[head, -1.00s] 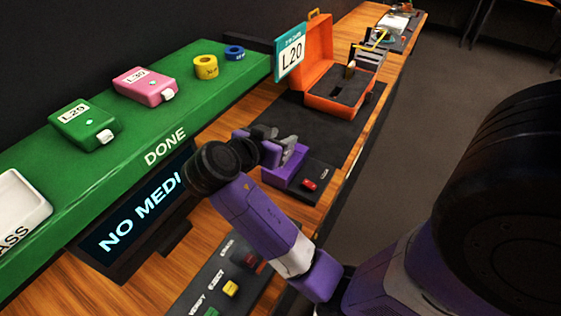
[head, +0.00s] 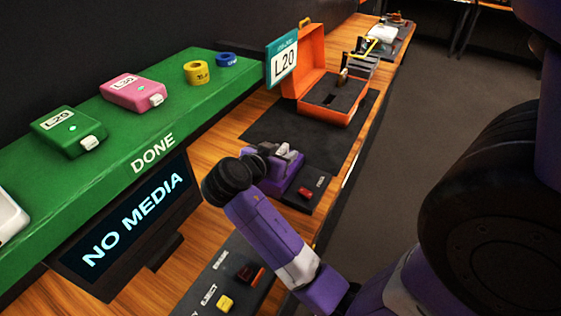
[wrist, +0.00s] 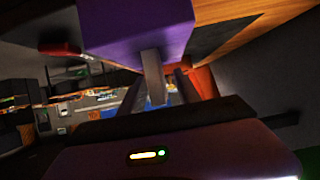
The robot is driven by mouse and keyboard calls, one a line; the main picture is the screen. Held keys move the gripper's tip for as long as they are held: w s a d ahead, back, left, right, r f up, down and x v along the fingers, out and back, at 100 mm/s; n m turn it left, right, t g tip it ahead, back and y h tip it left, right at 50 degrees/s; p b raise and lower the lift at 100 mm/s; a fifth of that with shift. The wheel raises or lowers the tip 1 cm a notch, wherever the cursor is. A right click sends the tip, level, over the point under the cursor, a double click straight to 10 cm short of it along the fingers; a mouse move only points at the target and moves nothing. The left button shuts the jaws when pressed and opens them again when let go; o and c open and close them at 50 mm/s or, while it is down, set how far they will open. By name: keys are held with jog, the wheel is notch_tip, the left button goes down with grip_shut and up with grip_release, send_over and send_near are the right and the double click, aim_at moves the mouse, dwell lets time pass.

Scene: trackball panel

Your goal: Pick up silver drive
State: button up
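A grey, silver-looking bar (wrist: 153,78) stands out from a purple block (wrist: 138,28) in the wrist view; it looks like the silver drive, but no label shows. The purple block also shows in the head view (head: 286,180), beside a red button. My gripper (head: 284,150) is at the top of this block, partly hidden behind my own wrist. In the wrist view its two dark fingers (wrist: 160,90) are apart, on either side of the grey bar, with a gap visible on the right. Contact on the left is unclear.
A green DONE shelf (head: 115,150) with pink and green boxes is at left, above a NO MEDIA screen (head: 125,225). A button panel (head: 215,275) is in front.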

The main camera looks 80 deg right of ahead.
jog(key=shift+x, duration=0.85)
jog(key=shift+c, duration=0.2)
grip_shut()
jog(key=shift+r, duration=0.2)
